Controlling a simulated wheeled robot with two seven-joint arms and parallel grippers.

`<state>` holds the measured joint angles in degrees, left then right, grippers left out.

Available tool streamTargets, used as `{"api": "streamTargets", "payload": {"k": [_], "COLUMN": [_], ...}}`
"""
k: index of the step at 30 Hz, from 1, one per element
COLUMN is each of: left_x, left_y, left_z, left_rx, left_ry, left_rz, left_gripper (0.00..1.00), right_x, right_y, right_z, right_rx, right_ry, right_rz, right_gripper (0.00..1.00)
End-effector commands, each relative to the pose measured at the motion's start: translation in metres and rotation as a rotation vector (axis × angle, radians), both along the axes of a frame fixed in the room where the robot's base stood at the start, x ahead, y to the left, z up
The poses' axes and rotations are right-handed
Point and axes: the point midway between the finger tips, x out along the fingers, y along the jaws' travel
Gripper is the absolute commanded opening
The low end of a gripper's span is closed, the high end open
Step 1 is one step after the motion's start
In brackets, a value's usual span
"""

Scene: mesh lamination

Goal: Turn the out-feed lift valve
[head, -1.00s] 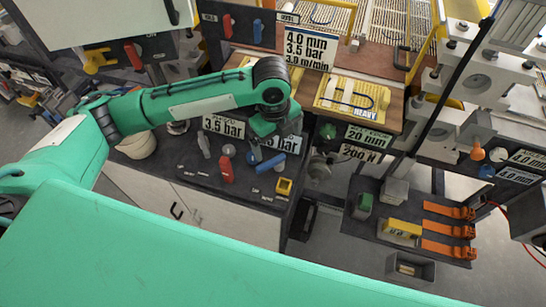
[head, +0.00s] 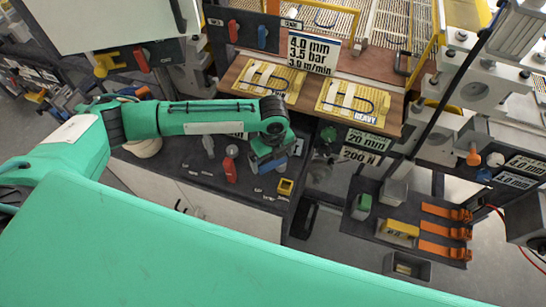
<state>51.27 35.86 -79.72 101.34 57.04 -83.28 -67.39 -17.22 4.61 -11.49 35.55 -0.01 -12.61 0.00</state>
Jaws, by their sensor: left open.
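My left gripper (head: 268,166) points down over the dark control bench and is open. It hides much of the area around a blue lever (head: 271,163) and part of the pressure sign behind it; I cannot tell whether the fingers touch the lever. A red lever (head: 231,170) stands just left of the gripper. Another red lever (head: 233,31) and blue lever (head: 262,37) sit on the upper panel. The small labels are too fine to read, so I cannot tell which lever is the out-feed lift valve. My right gripper is not in view.
A yellow block (head: 285,186) sits right of the gripper on the bench. Behind is a wooden shelf with yellow boards (head: 345,101). A white bowl (head: 146,146) is by my forearm.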

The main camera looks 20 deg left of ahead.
Motion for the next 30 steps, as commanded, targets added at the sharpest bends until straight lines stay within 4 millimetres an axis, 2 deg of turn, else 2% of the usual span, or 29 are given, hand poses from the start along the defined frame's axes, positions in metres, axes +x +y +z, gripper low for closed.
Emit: {"api": "streamTargets", "payload": {"k": [6, 14, 15, 23, 30], "left_x": [0.000, 0.000, 0.000, 0.000, 0.006], "left_y": [0.000, 0.000, 0.000, 0.000, -0.006], "left_z": [-0.017, -0.019, -0.019, -0.018, -0.019], "left_rx": [0.001, 0.000, 0.000, 0.001, 0.001], "left_ry": [-0.001, -0.001, -0.001, -0.001, -0.001], "left_rz": [0.000, -0.001, -0.001, 0.000, 0.011], "left_gripper": [1.00, 1.00, 0.98, 0.48, 0.48], "right_x": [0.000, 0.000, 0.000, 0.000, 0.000], "right_y": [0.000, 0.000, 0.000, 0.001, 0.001], "right_z": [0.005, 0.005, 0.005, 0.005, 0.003], "right_rx": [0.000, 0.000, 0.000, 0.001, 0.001], "right_ry": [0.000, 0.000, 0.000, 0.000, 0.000], "right_rz": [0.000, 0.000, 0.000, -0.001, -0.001], "right_gripper": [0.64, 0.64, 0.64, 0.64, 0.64]}}
